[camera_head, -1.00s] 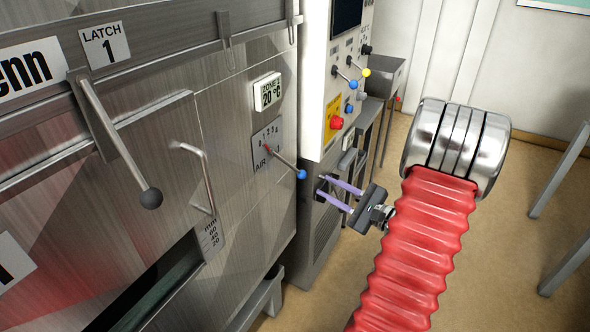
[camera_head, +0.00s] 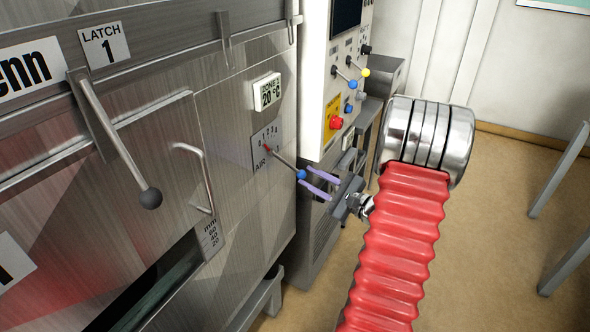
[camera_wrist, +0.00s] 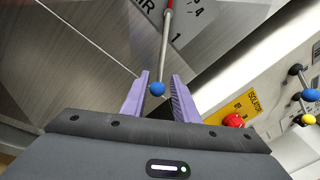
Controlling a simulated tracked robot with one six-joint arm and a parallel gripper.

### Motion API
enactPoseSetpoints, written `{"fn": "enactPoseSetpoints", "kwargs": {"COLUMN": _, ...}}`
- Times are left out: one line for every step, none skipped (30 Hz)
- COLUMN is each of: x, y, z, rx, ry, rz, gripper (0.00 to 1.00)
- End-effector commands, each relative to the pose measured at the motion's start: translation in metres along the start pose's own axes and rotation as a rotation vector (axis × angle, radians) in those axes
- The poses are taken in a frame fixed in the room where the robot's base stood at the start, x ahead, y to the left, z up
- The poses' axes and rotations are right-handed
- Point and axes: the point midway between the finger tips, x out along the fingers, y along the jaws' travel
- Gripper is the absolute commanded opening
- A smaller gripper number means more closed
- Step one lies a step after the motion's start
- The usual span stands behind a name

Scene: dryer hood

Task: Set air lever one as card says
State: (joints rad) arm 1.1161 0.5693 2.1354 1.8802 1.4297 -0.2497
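The air lever (camera_head: 284,162) is a thin metal rod with a red mark near its pivot and a blue ball knob (camera_head: 301,174) at its end. It slants down and right from the numbered AIR plate (camera_head: 261,153) on the steel hood. My gripper (camera_head: 306,177) has two purple fingers at the knob. In the wrist view the blue knob (camera_wrist: 157,89) lies between the open fingertips (camera_wrist: 160,77), with small gaps on both sides. The lever rod (camera_wrist: 165,45) runs up from it. The plate (camera_wrist: 178,20) is partly cut off there. No readable instruction card is in view.
A control panel with a red isolator knob (camera_head: 336,122) and blue and yellow ball levers stands to the right. A latch handle (camera_head: 125,150) and a bar handle (camera_head: 207,180) are on the left.

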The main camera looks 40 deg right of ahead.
Motion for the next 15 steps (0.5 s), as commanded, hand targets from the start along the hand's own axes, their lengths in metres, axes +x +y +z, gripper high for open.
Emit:
{"fn": "enactPoseSetpoints", "kwargs": {"x": 0.009, "y": 0.001, "z": 0.001, "rx": 0.000, "ry": -0.002, "rz": 0.003, "gripper": 0.27}}
{"fn": "enactPoseSetpoints", "kwargs": {"x": 0.013, "y": 0.001, "z": 0.001, "rx": 0.000, "ry": -0.002, "rz": 0.003, "gripper": 0.27}}
{"fn": "enactPoseSetpoints", "kwargs": {"x": 0.019, "y": 0.001, "z": 0.001, "rx": 0.000, "ry": -0.002, "rz": 0.003, "gripper": 0.27}}
{"fn": "enactPoseSetpoints", "kwargs": {"x": 0.024, "y": 0.001, "z": 0.001, "rx": -0.001, "ry": -0.002, "rz": 0.003, "gripper": 0.27}}
{"fn": "enactPoseSetpoints", "kwargs": {"x": 0.029, "y": 0.001, "z": 0.001, "rx": -0.001, "ry": -0.002, "rz": 0.003, "gripper": 0.27}}
{"fn": "enactPoseSetpoints", "kwargs": {"x": 0.035, "y": 0.001, "z": 0.001, "rx": -0.001, "ry": -0.003, "rz": 0.003, "gripper": 0.27}}
{"fn": "enactPoseSetpoints", "kwargs": {"x": 0.039, "y": 0.001, "z": 0.001, "rx": 0.000, "ry": -0.003, "rz": 0.003, "gripper": 0.27}}
{"fn": "enactPoseSetpoints", "kwargs": {"x": 0.044, "y": 0.002, "z": 0.001, "rx": 0.000, "ry": -0.003, "rz": 0.003, "gripper": 0.27}}
{"fn": "enactPoseSetpoints", "kwargs": {"x": 0.049, "y": 0.001, "z": 0.001, "rx": 0.000, "ry": -0.002, "rz": 0.003, "gripper": 0.27}}
{"fn": "enactPoseSetpoints", "kwargs": {"x": 0.053, "y": 0.001, "z": 0.000, "rx": -0.001, "ry": -0.001, "rz": 0.002, "gripper": 0.27}}
{"fn": "enactPoseSetpoints", "kwargs": {"x": 0.057, "y": 0.001, "z": 0.000, "rx": -0.001, "ry": -0.001, "rz": 0.002, "gripper": 0.27}}
{"fn": "enactPoseSetpoints", "kwargs": {"x": 0.061, "y": 0.001, "z": 0.001, "rx": -0.001, "ry": -0.002, "rz": 0.003, "gripper": 0.27}}
{"fn": "enactPoseSetpoints", "kwargs": {"x": 0.063, "y": 0.001, "z": 0.001, "rx": -0.001, "ry": -0.002, "rz": 0.003, "gripper": 0.27}}
{"fn": "enactPoseSetpoints", "kwargs": {"x": 0.066, "y": 0.001, "z": 0.001, "rx": -0.001, "ry": -0.002, "rz": 0.002, "gripper": 0.27}}
{"fn": "enactPoseSetpoints", "kwargs": {"x": 0.068, "y": 0.001, "z": 0.001, "rx": -0.001, "ry": -0.001, "rz": 0.001, "gripper": 0.27}}
